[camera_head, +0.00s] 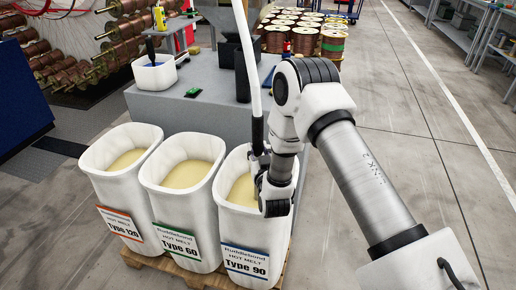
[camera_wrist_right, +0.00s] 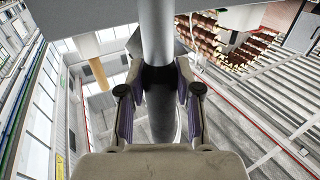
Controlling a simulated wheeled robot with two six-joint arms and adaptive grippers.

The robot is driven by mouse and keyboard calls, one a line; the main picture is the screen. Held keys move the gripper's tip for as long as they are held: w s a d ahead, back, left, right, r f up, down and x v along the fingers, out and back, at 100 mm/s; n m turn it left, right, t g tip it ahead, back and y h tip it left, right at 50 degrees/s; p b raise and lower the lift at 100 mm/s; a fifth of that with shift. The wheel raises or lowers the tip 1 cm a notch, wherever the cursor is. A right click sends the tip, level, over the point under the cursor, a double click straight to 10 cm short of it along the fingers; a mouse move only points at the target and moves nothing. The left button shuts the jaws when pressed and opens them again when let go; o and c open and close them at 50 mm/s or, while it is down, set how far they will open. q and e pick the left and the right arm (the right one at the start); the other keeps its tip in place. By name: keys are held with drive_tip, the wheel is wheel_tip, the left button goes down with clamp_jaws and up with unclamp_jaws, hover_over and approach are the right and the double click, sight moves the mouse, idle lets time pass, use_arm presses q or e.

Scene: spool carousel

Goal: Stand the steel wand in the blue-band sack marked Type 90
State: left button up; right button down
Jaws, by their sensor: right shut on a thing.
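The steel wand (camera_head: 246,50) is a long pale tube with a black lower part, rising from my right gripper (camera_head: 262,172) past the top of the head view. In the right wrist view the wand (camera_wrist_right: 157,40) is a grey tube with a dark band between the fingers. My right gripper is shut on it, over the mouth of the blue-band sack marked Type 90 (camera_head: 246,262). This white, open sack holds yellowish material. The gripper hides part of its mouth, and I cannot tell where the wand's lower end is. My left gripper is not in view.
The green-band Type 60 sack (camera_head: 180,243) and orange-band Type 120 sack (camera_head: 121,222) stand to the left on the same wooden pallet (camera_head: 188,277). A grey bench (camera_head: 190,108) behind carries a white tub (camera_head: 154,75). Open floor (camera_head: 400,110) lies to the right.

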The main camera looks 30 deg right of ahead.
sight(259, 136)
wheel_tip(259, 136, down, 4)
drive_tip(key=b, duration=0.2)
drive_tip(key=shift+f+b, duration=0.1)
drive_tip(key=shift+b, duration=0.2)
drive_tip(key=c, duration=0.7)
unclamp_jaws()
wheel_tip(259, 136, up, 10)
drive_tip(key=shift+r, duration=0.1)
idle(0.5)
